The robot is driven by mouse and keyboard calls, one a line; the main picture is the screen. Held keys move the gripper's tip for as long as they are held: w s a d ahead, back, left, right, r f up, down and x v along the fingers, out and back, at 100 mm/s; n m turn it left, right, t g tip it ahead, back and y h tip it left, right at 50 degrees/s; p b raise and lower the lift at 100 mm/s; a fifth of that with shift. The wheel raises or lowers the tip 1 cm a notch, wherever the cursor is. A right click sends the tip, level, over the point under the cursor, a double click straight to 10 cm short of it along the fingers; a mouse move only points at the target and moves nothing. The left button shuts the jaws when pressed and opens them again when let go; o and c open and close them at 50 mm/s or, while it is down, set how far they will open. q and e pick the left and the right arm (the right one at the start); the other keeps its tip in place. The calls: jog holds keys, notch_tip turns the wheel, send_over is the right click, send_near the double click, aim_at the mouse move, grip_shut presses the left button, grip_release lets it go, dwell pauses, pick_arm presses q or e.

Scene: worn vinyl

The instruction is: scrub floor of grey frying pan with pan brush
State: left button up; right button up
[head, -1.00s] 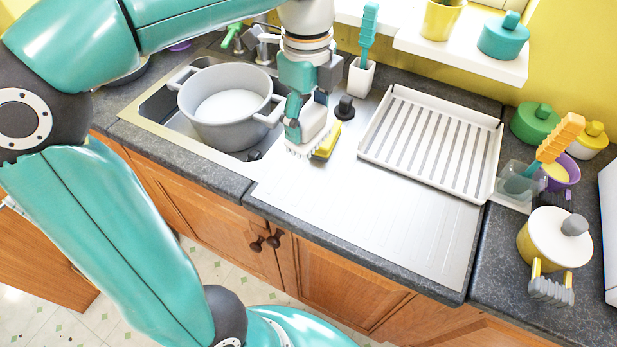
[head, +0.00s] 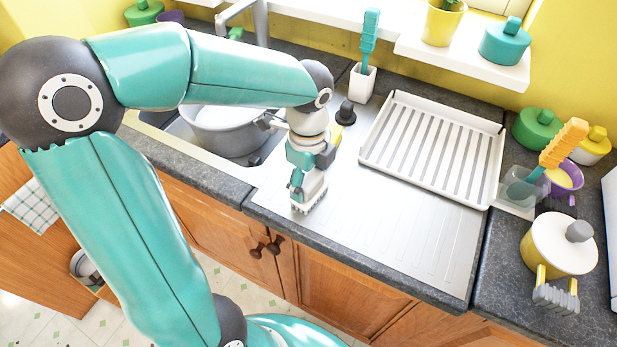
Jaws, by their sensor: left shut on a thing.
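My left gripper (head: 300,186) is shut on a white brush (head: 313,192), the likely pan brush. Its bristles point down, just above or touching the steel drainer (head: 370,230) near its left front part; I cannot tell which. The gripper hides part of the brush. No frying pan shows clearly. A grey two-handled pot (head: 225,135) sits in the sink at the left, partly hidden by my left arm. My right gripper is not in view.
A white dish rack (head: 485,180) and a yellow sponge (head: 348,112) lie behind the brush. A teal brush (head: 369,38) stands in a white holder (head: 362,82). A white-lidded pot (head: 562,242) is at the right. The drainer's front is clear.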

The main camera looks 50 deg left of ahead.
aim_at(309, 178)
pick_arm(q)
jog(key=shift+f, duration=0.2)
jog(key=o, duration=1.3)
jog(key=shift+b, duration=0.3)
notch_tip(309, 178, up, 17)
jog(key=shift+d+p, duration=0.1)
jog(key=shift+p, duration=0.45)
